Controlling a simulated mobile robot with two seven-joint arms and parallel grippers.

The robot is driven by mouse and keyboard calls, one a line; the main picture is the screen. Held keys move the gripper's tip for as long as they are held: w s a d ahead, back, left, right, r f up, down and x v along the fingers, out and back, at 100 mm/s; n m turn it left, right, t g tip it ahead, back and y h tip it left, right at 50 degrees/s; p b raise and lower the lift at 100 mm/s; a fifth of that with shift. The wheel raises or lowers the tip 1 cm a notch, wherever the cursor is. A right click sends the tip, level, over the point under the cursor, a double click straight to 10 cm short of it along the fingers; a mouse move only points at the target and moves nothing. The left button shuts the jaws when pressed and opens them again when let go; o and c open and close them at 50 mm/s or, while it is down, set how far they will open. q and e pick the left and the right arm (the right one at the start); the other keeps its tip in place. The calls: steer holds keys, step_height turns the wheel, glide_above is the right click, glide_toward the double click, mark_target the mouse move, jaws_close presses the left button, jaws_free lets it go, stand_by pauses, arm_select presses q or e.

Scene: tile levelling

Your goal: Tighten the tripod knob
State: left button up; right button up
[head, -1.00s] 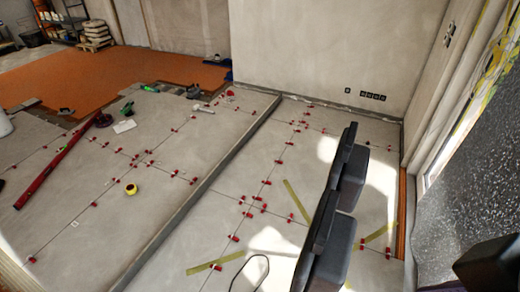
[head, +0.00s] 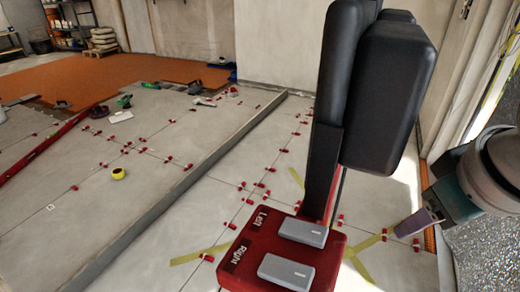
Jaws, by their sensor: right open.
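I make out no tripod and no tripod knob in the head view. My right gripper (head: 415,224) is at the right side, with a purple-grey finger pointing left and down above the pale tiles. It is open and I see nothing between its fingers. The far finger is hard to make out. My left gripper is out of view.
Pale tiles with several red levelling clips (head: 171,158) cover the floor. A raised tile edge (head: 186,183) runs diagonally across. A yellow tape measure (head: 118,173) and a long red level (head: 42,148) lie at left. A wall stands behind; orange matting (head: 115,77) lies at the back left.

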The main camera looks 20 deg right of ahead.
steer(key=w+d+f+m+b, duration=0.3)
steer(key=d+f+b, duration=0.2)
steer(key=f+b, duration=0.4)
steer(key=w+d+f+m+b, duration=0.3)
steer(key=d+f+b, duration=0.1)
steer(key=f+b, duration=0.5)
steer(key=w+a+f+y+b, duration=0.2)
steer(key=w+a+f+b, duration=0.1)
steer(key=f+b, duration=0.2)
steer(key=w+a+f+m+y+b, duration=0.1)
steer(key=w+a+f+y+b, duration=0.1)
steer(key=f+b, duration=0.4)
steer(key=w+a+f+m+y+b, duration=0.1)
steer(key=w+a+f+y+b, duration=0.1)
steer(key=w+a+f+b, duration=0.3)
steer(key=shift+w+f+y+b, duration=0.15)
steer(key=shift+w+f+b, duration=0.05)
steer(key=shift+f, duration=0.25)
steer(key=shift+w+f+y+b, duration=0.15)
steer(key=shift+f+b, duration=0.05)
steer(key=shift+f, duration=0.25)
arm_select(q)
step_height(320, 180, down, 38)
arm_select(e)
steer(key=shift+c, duration=0.2)
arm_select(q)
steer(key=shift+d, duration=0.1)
arm_select(e)
jaws_close()
